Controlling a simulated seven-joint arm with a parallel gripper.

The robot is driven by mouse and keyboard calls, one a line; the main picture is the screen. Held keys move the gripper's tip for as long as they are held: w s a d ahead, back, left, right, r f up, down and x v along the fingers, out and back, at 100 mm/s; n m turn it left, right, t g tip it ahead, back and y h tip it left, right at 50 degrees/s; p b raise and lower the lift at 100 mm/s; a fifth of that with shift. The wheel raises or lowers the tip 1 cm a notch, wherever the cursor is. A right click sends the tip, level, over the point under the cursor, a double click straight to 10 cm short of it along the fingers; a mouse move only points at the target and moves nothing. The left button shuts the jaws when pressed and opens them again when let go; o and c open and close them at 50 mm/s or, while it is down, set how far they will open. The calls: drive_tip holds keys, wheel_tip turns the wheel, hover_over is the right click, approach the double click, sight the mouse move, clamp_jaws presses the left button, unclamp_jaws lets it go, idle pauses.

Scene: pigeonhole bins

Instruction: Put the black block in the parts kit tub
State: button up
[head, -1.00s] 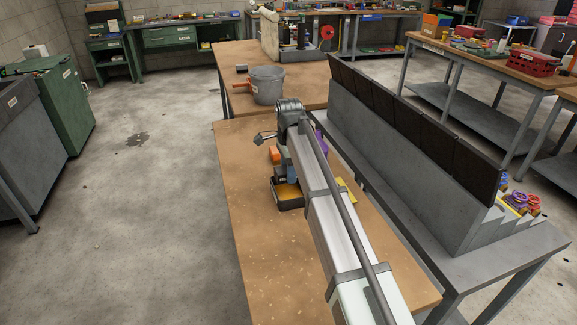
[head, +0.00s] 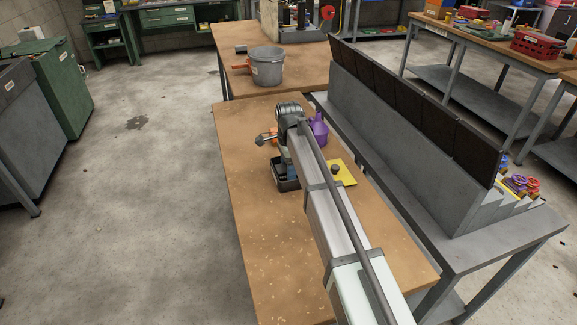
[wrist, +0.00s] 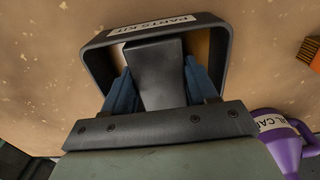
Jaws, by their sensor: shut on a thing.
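The parts kit tub (wrist: 93,65) is a dark, open tub with a white "PARTS KIT" label on its far wall in the wrist view. In the head view the tub (head: 286,183) stands on the near bench, partly hidden by my arm. My gripper (wrist: 160,82) is shut on the black block (wrist: 158,68), with a blue finger on each side of it. The block shows within the tub's rim outline in the wrist view. I cannot tell how deep it is or whether it touches the tub floor. The head view does not show the block clearly.
A purple oil can (head: 318,131) stands beyond the tub to the right. A yellow sheet (head: 343,174) with a small dark object lies right of my arm. An orange item (wrist: 311,51) is close by. A grey bucket (head: 267,70) stands on the far bench.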

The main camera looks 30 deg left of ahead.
drive_tip(key=shift+f, duration=0.45)
idle(0.6)
drive_tip(key=o, duration=1.6)
drive_tip(key=shift+r, duration=4.7)
